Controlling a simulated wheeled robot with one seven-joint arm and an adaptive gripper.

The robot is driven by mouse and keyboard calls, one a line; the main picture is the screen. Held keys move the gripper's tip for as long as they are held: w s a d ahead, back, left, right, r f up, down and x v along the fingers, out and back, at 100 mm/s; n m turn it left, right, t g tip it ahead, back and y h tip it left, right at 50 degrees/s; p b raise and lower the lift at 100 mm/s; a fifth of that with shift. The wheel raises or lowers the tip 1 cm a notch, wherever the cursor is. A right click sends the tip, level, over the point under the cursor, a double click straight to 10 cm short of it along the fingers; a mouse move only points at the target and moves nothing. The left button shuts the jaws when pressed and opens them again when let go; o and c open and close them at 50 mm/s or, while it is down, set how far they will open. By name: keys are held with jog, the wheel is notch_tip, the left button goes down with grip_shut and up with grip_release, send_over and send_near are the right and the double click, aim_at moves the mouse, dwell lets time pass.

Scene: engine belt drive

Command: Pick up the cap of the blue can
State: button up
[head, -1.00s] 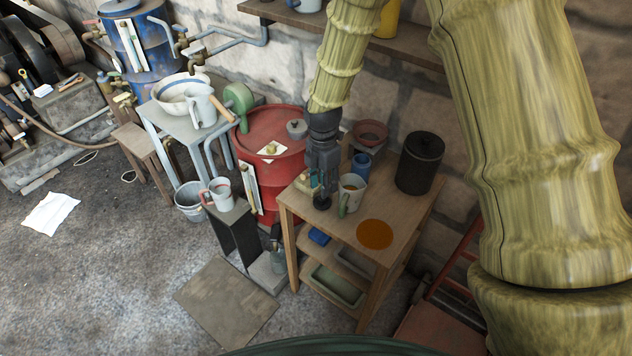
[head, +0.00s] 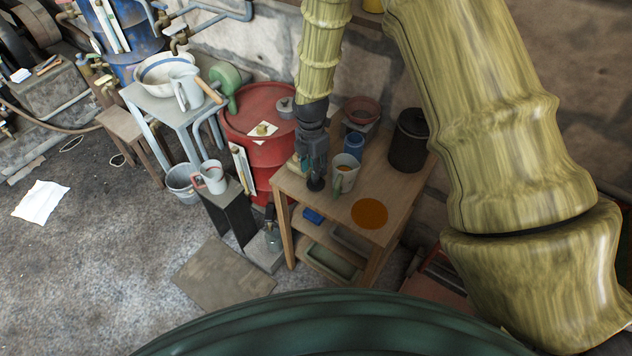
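A small blue can (head: 353,148) stands on the wooden table, behind a pale mug with a green handle (head: 344,172). I cannot make out a separate cap on the can. My gripper (head: 316,174) points down over the table's left part, to the left of the can and the mug and apart from the can. A dark round piece (head: 316,184) shows at its fingertips, low over the tabletop. Whether this is a held cap, another object or part of the gripper is unclear. The finger opening is too small and dark to read.
The wooden table (head: 405,188) bears an orange-brown disc (head: 369,214), a black canister (head: 408,140) and a reddish bowl (head: 362,111). A red drum (head: 258,112) stands close behind on the left.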

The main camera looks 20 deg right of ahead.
aim_at(316, 182)
jog(key=shift+s+f, duration=0.2)
jog(key=shift+f, duration=0.05)
jog(key=shift+w+d+f+p, duration=0.15)
jog(key=shift+f+p, duration=0.8)
jog(key=shift+f, duration=1.25)
jog(key=c, duration=0.6)
